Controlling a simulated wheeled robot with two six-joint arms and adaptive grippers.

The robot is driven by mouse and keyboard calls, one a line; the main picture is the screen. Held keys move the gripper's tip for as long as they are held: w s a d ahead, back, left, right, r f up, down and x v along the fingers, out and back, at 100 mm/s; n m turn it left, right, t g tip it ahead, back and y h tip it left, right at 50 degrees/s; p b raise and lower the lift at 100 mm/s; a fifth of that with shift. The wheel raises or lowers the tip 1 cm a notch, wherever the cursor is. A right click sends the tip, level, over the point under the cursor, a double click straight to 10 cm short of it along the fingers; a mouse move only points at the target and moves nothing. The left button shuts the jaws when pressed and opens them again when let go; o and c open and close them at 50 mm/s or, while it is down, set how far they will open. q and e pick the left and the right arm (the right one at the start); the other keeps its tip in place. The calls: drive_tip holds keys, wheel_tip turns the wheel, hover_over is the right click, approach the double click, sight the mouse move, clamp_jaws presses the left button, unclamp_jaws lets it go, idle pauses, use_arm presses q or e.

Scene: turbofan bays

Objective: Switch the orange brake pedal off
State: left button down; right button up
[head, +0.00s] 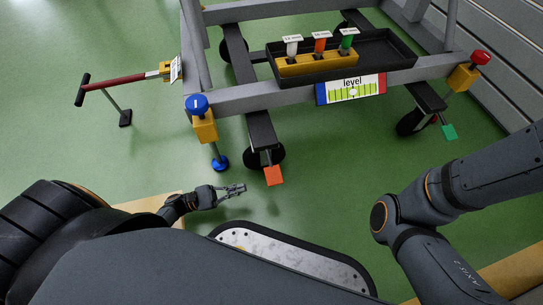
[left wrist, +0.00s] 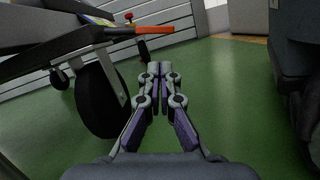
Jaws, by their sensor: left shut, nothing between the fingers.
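The orange brake pedal (head: 273,176) is a small flat plate that sticks out in front of a black caster wheel (head: 278,153) at the cart's near leg. In the left wrist view the orange pedal (left wrist: 140,31) shows edge-on, above and a little left of my fingertips. My left gripper (head: 243,187) is shut and empty, low over the floor, just left of the pedal and apart from it. Its closed fingers (left wrist: 160,70) point forward in the left wrist view. My right arm shows at the right of the head view, but its gripper is out of sight.
The grey cart carries a black tray (head: 400,55) and a level sign (head: 350,88). The green floor around the pedal is clear.

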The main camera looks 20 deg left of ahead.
sight(274, 176)
use_arm(q)
drive_tip(key=shift+d, duration=0.1)
drive_tip(key=b+x, duration=0.2)
drive_tip(key=x, duration=0.8)
